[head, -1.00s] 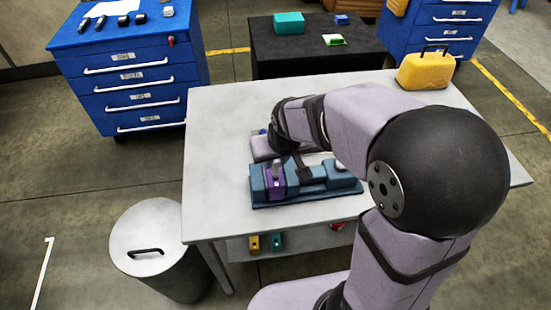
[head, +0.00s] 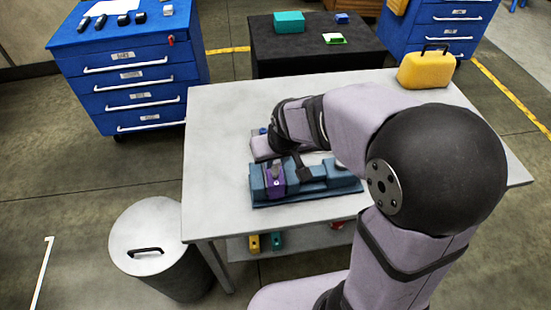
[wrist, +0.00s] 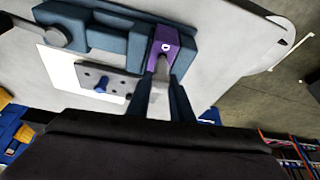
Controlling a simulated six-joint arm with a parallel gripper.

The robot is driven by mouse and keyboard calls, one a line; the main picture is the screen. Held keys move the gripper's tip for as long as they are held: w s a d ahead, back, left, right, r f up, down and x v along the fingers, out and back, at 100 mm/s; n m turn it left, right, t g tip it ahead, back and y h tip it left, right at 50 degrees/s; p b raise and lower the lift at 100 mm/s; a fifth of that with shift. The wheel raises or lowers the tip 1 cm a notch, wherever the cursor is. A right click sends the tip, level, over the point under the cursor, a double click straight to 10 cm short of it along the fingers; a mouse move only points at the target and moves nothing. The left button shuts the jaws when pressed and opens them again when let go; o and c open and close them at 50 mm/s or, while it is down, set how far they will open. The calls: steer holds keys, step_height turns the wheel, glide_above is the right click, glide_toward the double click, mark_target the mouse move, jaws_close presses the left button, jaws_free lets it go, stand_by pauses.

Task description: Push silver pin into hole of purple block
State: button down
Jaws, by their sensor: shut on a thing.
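The purple block (head: 275,184) sits in the left part of the blue jig (head: 318,186) on the table. It also shows at the top of the wrist view (wrist: 166,42), with a small pale-rimmed hole mark on its face. My gripper (wrist: 162,84) is shut on the silver pin (wrist: 160,70), whose far end points at the purple block. The pin overlaps the block's near edge in the wrist view. I cannot tell whether its tip is in the hole. In the head view my wrist hangs behind the block and the fingers are mostly hidden.
A grey plate with a blue knob (wrist: 101,84) lies beside the jig. A grey round knob (wrist: 52,37) stands at the jig's other end. A yellow case (head: 425,70) is at the table's back right. The table's left side is clear.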

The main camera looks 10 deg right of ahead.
steer(key=shift+f+b, duration=0.75)
steer(key=shift+f, duration=0.35)
steer(key=c, duration=1.5)
jaws_free()
steer(key=shift+v, duration=3.7)
step_height(320, 180, up, 7)
steer(key=p, duration=0.5)
steer(key=shift+p, duration=0.35)
